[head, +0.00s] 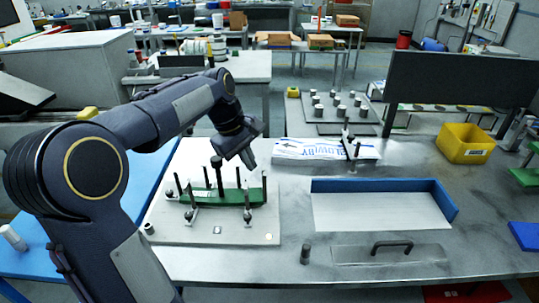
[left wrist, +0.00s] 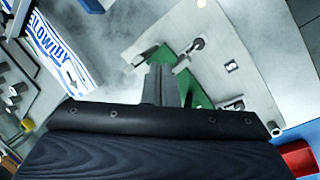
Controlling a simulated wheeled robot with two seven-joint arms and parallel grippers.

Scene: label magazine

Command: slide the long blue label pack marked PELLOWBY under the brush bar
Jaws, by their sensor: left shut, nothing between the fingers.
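The long label pack (head: 300,150) lies flat on the grey table, white with blue lettering; I read only part of its name, "LOWBY". It also shows in the left wrist view (left wrist: 62,48), with a dark arrow. A small dark post fixture (head: 352,146) stands at the pack's right part; I cannot tell whether it is the brush bar or whether the pack passes under it. My left gripper (head: 247,162) is shut and empty, left of the pack and apart from it, above the post plate. Its fingers show in the left wrist view (left wrist: 158,82). My right gripper is out of view.
A pale plate (head: 215,233) carries a green block (head: 233,196) with dark posts and clamps. A blue-walled tray (head: 335,186), a dark handle (head: 391,245), a yellow bin (head: 465,144) and a tall dark panel (head: 460,82) stand to the right.

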